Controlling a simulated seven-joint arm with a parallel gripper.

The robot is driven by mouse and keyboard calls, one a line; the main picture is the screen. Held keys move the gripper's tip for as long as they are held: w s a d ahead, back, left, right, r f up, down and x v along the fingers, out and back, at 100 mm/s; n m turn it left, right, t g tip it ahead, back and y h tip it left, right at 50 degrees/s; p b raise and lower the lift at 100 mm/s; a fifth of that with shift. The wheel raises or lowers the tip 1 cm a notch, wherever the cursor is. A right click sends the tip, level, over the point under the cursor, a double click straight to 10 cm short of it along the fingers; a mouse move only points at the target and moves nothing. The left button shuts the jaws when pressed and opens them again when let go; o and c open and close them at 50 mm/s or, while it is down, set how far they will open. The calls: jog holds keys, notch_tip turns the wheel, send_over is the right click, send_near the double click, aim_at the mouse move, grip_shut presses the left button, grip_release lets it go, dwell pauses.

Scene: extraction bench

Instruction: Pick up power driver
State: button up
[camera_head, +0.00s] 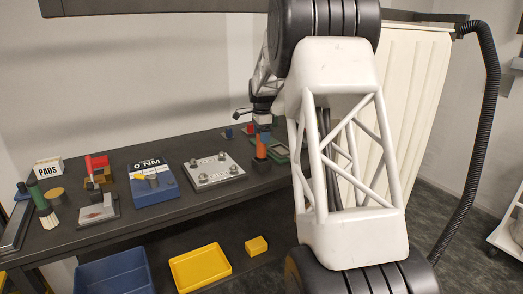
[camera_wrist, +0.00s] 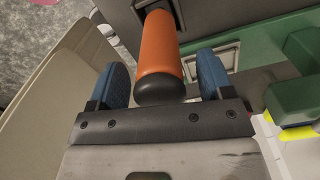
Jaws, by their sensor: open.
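The power driver shows in the wrist view as an orange cylinder (camera_wrist: 158,48) with a dark rounded end cap. In the head view its orange body (camera_head: 261,139) stands on the bench near the far right end. My gripper (camera_wrist: 163,82) is open, with a blue-padded finger on each side of the driver. Gaps show between the pads and the orange body. In the head view my gripper (camera_head: 263,121) is small and close over the driver, partly hidden by my arm.
The dark bench (camera_head: 92,238) holds a grey plate with several knobs (camera_head: 213,171), a blue torque tester (camera_head: 153,183), a PADS box (camera_head: 48,167) and brushes. A green tray (camera_wrist: 248,50) lies beside the driver. Blue (camera_head: 113,273) and yellow (camera_head: 200,268) bins sit below the bench.

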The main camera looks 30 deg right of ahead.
jog(key=shift+f, duration=0.75)
jog(key=c, duration=1)
jog(key=shift+r, duration=0.15)
jog(key=shift+r, duration=4.95)
